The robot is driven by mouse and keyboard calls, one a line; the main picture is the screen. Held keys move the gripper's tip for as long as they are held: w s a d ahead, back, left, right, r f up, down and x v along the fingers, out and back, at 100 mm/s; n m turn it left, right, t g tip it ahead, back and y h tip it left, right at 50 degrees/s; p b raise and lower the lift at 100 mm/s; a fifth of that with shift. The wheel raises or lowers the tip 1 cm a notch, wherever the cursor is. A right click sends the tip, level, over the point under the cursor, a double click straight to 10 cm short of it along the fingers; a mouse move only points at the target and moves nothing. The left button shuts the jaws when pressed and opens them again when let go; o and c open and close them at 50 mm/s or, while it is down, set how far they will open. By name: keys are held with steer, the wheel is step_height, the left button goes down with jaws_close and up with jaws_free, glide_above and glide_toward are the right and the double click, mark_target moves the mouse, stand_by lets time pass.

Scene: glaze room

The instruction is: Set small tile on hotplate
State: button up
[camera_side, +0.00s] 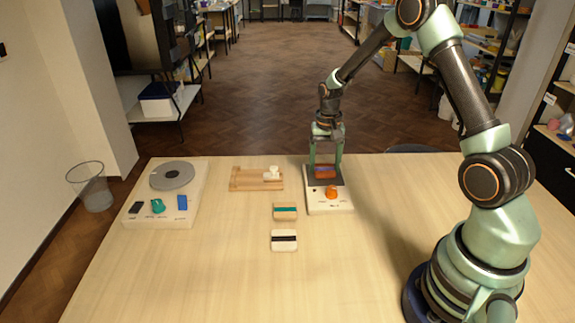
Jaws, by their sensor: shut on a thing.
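A small tile (325,172), reddish-orange with blue-purple, is between the fingers of my gripper (325,166). My gripper points down and is shut on the tile from left and right. The hotplate (343,208) appears to be the white unit with a dark square plate and an orange knob (331,192) at its front. The tile is over the dark plate; I cannot tell whether it touches it. The fingers hide part of the plate and the tile's sides.
Left of the hotplate is a wooden stand (247,180) with white pieces. Two striped blocks, one teal-banded (285,211) and one black-banded (284,240), lie in front. A white unit with a round grey disc (172,175) stands far left. The front table is clear.

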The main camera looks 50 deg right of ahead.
mark_target(324, 169)
steer(key=o, duration=1.4)
step_height(324, 169, up, 12)
steer(key=s+a+r+n+t, duration=0.5)
steer(key=s+a+r+n, duration=0.4)
steer(key=s+a, duration=0.4)
steer(key=shift+s+a+r+t, duration=0.3)
steer(key=shift+a+r, duration=0.4)
steer(key=shift+a, duration=0.7)
